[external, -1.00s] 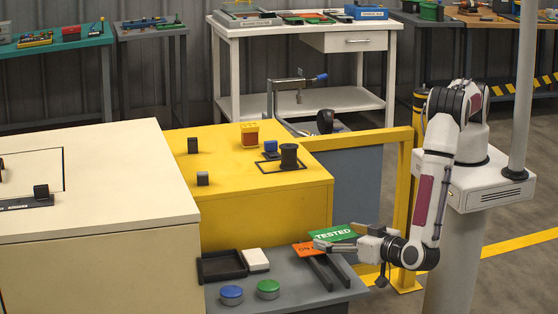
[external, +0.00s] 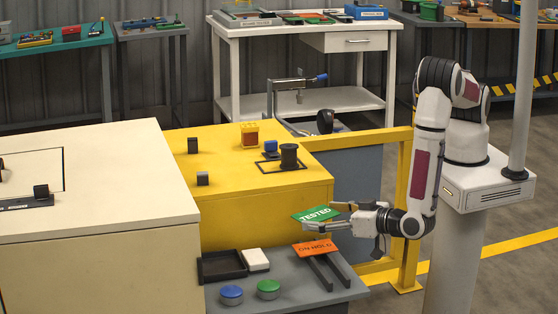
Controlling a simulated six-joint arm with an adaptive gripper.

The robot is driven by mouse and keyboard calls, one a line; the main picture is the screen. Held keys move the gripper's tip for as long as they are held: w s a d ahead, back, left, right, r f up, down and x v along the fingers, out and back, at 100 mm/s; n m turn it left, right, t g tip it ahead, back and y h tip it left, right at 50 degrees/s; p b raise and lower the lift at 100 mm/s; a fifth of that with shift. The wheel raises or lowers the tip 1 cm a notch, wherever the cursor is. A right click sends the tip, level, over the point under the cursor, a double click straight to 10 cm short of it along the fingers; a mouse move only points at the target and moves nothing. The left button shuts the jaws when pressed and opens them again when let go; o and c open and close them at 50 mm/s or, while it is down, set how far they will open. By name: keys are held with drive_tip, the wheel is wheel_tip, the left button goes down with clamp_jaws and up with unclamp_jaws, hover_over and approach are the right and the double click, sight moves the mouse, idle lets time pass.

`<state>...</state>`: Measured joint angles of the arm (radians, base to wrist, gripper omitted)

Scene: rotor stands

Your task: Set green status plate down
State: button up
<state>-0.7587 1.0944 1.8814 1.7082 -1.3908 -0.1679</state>
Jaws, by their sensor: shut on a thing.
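The green status plate (external: 315,214) reads "TESTED". My gripper (external: 325,216) is shut on its right side and holds it in the air, slightly tilted. The plate is above and a little behind the orange plate (external: 315,249), which reads "ON HOLD". The orange plate lies across the dark rails (external: 324,272) on the grey low table. The exact finger contact on the green plate is small and hard to make out.
The grey table (external: 296,292) also bears a black tray (external: 222,266), a white block (external: 256,260), a blue button (external: 231,294) and a green button (external: 268,289). A yellow cabinet (external: 265,210) with a dark spool (external: 289,156) stands behind. A yellow rail (external: 405,190) stands near my arm.

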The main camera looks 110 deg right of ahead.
drive_tip(key=s+d+r, duration=0.1)
drive_tip(key=d+r, duration=0.6)
drive_tip(key=d, duration=0.4)
drive_tip(key=shift+s+r, duration=0.15)
drive_tip(key=shift+s, duration=0.05)
drive_tip(key=w+a+n+t+y, duration=0.1)
drive_tip(key=a, duration=0.1)
drive_tip(key=w+a+f+n+t+y, duration=0.1)
drive_tip(key=w+a, duration=0.1)
drive_tip(key=w+a+n+t+y, duration=0.1)
drive_tip(key=w+a+n+y, duration=0.1)
drive_tip(key=shift+w+a+f+t, duration=0.1)
drive_tip(key=shift+f+t, duration=0.05)
drive_tip(key=shift+t, duration=0.25)
drive_tip(key=shift+w+a+r+n+t+y, duration=1.2)
drive_tip(key=shift+w+a+r+n+y, duration=1.6)
drive_tip(key=shift+y, duration=1.1)
drive_tip(key=d+r+n, duration=0.1)
drive_tip(key=d+r, duration=0.8)
drive_tip(key=d, duration=0.2)
drive_tip(key=shift+w+d+r+y, duration=0.2)
drive_tip(key=shift+w+d+y, duration=0.1)
drive_tip(key=shift+d+y, duration=0.1)
